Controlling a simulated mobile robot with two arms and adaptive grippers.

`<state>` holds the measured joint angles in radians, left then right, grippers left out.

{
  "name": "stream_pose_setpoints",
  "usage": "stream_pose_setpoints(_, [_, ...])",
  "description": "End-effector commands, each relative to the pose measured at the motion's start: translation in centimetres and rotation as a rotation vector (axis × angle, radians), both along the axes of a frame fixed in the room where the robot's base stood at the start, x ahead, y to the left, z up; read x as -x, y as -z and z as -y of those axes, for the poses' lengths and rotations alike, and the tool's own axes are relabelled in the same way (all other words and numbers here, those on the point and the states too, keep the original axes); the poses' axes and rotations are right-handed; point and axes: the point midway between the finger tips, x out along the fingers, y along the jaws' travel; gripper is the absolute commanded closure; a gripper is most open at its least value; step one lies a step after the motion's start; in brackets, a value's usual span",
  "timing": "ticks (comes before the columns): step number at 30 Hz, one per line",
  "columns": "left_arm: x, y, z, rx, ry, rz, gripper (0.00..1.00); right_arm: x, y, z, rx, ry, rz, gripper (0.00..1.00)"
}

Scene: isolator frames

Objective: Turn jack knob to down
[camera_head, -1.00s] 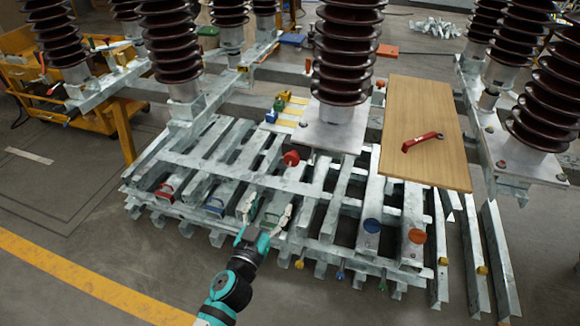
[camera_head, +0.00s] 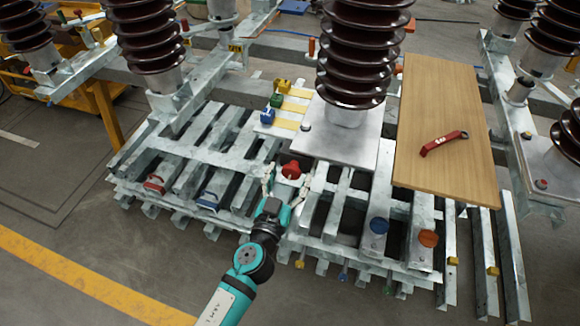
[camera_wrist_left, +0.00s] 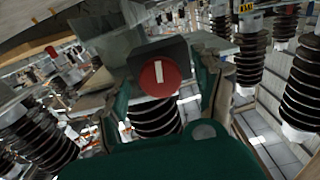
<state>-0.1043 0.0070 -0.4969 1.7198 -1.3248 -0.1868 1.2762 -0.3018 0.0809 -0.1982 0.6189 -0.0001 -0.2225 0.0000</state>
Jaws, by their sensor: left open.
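A red round knob (camera_head: 291,170) stands on the grey metal frame (camera_head: 160,145), in front of the middle insulator. I take it for the jack knob. In the left wrist view the knob (camera_wrist_left: 158,75) faces the camera and has a white bar, nearly upright in that picture, on a dark square mount. My left gripper (camera_head: 287,184) is open, with one finger on each side of the knob. The gripper (camera_wrist_left: 164,88) frames the knob in the left wrist view too. I cannot tell whether the fingers touch it. My right gripper is out of view.
A wooden board (camera_head: 445,125) holds a red-handled tool (camera_head: 442,143). Brown insulators (camera_head: 352,60) stand behind.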

Motion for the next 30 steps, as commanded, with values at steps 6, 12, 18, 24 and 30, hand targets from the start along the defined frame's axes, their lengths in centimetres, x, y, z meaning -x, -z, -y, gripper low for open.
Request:
stream_pose_setpoints(6, [0.05, 0.00, 0.05, 0.001, 0.000, 0.000, 0.31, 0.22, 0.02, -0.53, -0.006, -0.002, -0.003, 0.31])
stream_pose_setpoints(12, [0.04, 0.00, 0.05, 0.000, 0.000, 0.000, 0.47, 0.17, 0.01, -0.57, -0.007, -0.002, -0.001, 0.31])
stream_pose_setpoints(18, [0.02, 0.00, 0.04, 0.000, 0.000, 0.000, 0.73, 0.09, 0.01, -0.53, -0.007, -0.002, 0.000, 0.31])
stream_pose_setpoints(24, [0.02, -0.01, 0.03, -0.001, 0.000, 0.000, 0.88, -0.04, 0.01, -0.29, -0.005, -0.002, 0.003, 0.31])
stream_pose_setpoints(30, [0.01, 0.00, 0.03, -0.033, 0.000, 0.012, 0.88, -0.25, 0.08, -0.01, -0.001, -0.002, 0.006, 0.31])
